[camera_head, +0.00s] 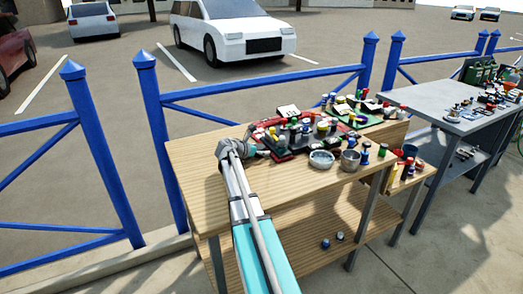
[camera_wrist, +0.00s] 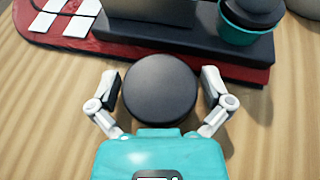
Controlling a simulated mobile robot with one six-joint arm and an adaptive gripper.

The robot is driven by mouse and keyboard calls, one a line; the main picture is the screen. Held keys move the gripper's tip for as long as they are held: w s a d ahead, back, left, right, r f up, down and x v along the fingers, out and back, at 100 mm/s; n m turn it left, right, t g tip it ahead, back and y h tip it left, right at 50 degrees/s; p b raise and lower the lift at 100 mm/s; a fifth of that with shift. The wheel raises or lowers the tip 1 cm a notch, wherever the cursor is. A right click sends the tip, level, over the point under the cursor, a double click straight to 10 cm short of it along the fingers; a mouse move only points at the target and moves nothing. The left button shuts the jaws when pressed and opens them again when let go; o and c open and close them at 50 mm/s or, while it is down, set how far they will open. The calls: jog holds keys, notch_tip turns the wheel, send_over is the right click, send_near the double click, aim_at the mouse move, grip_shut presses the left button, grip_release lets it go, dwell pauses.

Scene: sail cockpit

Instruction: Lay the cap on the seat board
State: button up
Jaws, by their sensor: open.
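A dark grey round disc (camera_wrist: 160,88), which looks like the cap, sits between my gripper's spread fingers in the wrist view. My gripper (camera_wrist: 161,92) is open around it, with a finger on either side and small gaps showing. Whether the disc rests on the wood or stands above it, I cannot tell. In the head view my gripper (camera_head: 258,150) is low over the left part of the wooden table, and the disc is not clear there. A dark raised board (camera_wrist: 185,38) lies just beyond the disc on a red base; I cannot tell if this is the seat board.
The red base (camera_wrist: 262,76) has white strips at its left. A teal pot with a dark lid (camera_wrist: 250,18) stands on the dark board's right. Metal bowls (camera_head: 321,159) and several small jars crowd the wooden table (camera_head: 200,160). Its left end is clear. A blue railing (camera_head: 150,95) runs behind.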

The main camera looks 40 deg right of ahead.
jog(key=shift+r, duration=0.2)
jog(key=shift+a+r+p, duration=0.1)
jog(key=shift+a+p, duration=0.1)
jog(key=shift+p, duration=0.1)
jog(key=p+v, duration=0.3)
jog(key=v, duration=0.6)
jog(key=shift+a+r+p, duration=0.2)
jog(key=shift+a+p, duration=0.15)
jog(key=shift+p, duration=0.05)
jog(key=shift+v, duration=0.8)
jog(key=shift+f, duration=0.1)
jog(key=shift+r+p, duration=0.2)
jog(key=shift+p, duration=0.2)
